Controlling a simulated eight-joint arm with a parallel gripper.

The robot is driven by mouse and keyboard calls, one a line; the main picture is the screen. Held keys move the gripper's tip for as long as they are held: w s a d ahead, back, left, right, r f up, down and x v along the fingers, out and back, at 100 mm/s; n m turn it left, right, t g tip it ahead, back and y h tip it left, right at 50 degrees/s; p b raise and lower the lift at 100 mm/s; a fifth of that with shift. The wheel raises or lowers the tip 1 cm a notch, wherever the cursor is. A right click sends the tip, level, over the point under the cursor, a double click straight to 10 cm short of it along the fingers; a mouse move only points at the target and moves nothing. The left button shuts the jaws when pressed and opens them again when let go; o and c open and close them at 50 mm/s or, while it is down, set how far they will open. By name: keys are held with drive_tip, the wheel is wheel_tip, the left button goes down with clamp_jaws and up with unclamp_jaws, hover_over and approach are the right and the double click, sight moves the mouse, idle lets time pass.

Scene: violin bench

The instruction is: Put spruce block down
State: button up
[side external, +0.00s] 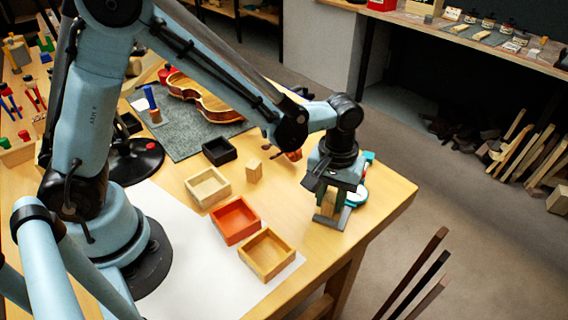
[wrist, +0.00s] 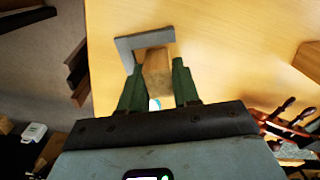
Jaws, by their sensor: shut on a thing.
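My gripper (side external: 330,190) points down over the right end of the table. It is shut on the pale spruce block (side external: 328,204). In the wrist view the block (wrist: 156,76) sits between the two green fingers, whose tips are around (wrist: 154,66). A grey L-shaped corner piece (wrist: 146,41) lies on the table beside the block's far end and left side. It also shows under the gripper in the side view (side external: 345,217). I cannot tell whether the block touches the table or the corner piece.
Another wooden block (side external: 254,171) stands left of my gripper. Open boxes, black (side external: 219,151), pale (side external: 208,187), red (side external: 235,221) and tan (side external: 266,254), stand nearby. A teal round object (side external: 360,186) is just behind the gripper. A violin body (side external: 205,98) lies farther back.

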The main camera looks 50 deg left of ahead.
sight(331, 194)
drive_tip(key=shift+f, duration=0.1)
drive_tip(key=o, duration=1)
wheel_tip(331, 194, up, 12)
drive_tip(key=shift+s+a+r+m+t, duration=0.2)
drive_tip(key=shift+s+a+m+t, duration=0.9)
drive_tip(key=shift+a, duration=1.25)
drive_tip(key=shift+s+a+r+m+t, duration=0.15)
drive_tip(key=shift+s+a+m+t, duration=0.4)
drive_tip(key=shift+s+a+t, duration=1.35)
drive_tip(key=shift+s+a+r+m+t, duration=0.2)
drive_tip(key=shift+s+a+m+t, duration=0.6)
drive_tip(key=shift+a, duration=1.95)
drive_tip(key=shift+s, duration=0.2)
